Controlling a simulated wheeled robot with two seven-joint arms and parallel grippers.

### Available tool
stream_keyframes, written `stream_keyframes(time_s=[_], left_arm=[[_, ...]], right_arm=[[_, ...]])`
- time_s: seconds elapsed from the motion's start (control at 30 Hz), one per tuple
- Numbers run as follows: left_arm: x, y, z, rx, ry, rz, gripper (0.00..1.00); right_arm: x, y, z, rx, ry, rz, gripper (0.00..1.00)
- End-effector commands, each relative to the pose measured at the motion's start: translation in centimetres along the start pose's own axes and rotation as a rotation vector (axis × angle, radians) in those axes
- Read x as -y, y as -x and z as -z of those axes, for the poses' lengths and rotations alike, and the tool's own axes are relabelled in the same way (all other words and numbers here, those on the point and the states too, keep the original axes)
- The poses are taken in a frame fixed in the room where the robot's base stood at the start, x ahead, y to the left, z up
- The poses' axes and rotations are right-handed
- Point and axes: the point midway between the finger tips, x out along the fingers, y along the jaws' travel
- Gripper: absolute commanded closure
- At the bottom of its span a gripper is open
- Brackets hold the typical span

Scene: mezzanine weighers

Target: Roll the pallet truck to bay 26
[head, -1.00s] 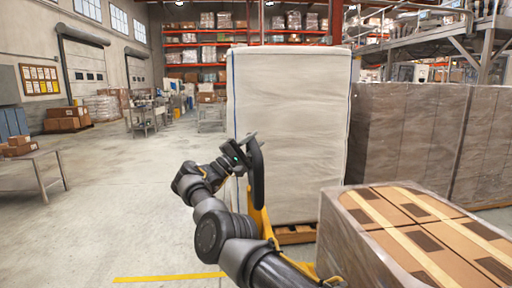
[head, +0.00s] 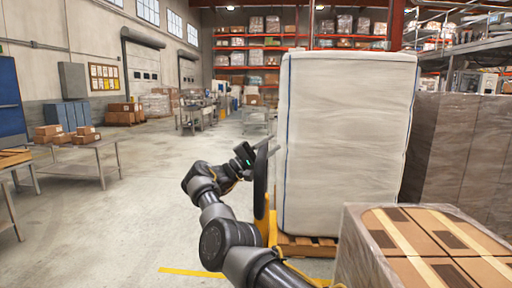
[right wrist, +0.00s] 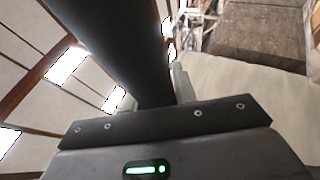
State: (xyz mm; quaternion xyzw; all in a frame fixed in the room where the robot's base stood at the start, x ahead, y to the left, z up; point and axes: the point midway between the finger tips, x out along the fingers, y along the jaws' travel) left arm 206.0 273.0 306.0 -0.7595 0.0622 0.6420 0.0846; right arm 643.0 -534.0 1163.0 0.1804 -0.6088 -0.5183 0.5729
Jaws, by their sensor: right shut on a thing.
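The pallet truck shows its yellow column (head: 271,228) and black handle (head: 261,186) in the middle of the head view. A tall white-wrapped load (head: 345,150) on a wooden pallet stands upright just behind it. My right gripper (head: 262,156) is shut on the upper part of the handle. In the right wrist view the black handle bar (right wrist: 115,45) runs up from the gripper's jaw, and the fingertips are hidden. My left gripper is out of view. I cannot make out a bay 26 sign.
A wrapped stack of brown boxes (head: 430,245) stands close at the lower right. Grey wrapped stacks (head: 465,150) stand behind it. Tables with boxes (head: 80,155) line the left. Open concrete floor (head: 140,210) lies ahead and left, with a yellow line (head: 190,271) nearby.

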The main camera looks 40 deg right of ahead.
Motion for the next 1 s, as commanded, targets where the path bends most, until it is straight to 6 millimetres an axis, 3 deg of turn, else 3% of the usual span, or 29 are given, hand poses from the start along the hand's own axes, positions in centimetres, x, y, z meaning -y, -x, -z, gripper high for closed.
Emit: stream_keyframes(time_s=[0.1, 0.13, 0.3, 1.0], left_arm=[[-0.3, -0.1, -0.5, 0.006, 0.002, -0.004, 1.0], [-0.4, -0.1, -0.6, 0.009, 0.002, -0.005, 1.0], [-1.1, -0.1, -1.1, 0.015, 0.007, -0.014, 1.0], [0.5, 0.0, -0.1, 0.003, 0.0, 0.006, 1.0]], right_arm=[[0.0, 1.0, 0.5, -0.008, 0.02, -0.004, 1.0], [-0.2, 1.4, 0.7, -0.013, 0.019, -0.007, 0.71], [-0.8, 2.5, 1.2, -0.03, 0.015, -0.016, 0.51], [-0.5, 1.4, 0.9, -0.012, 0.018, -0.017, 0.51]])
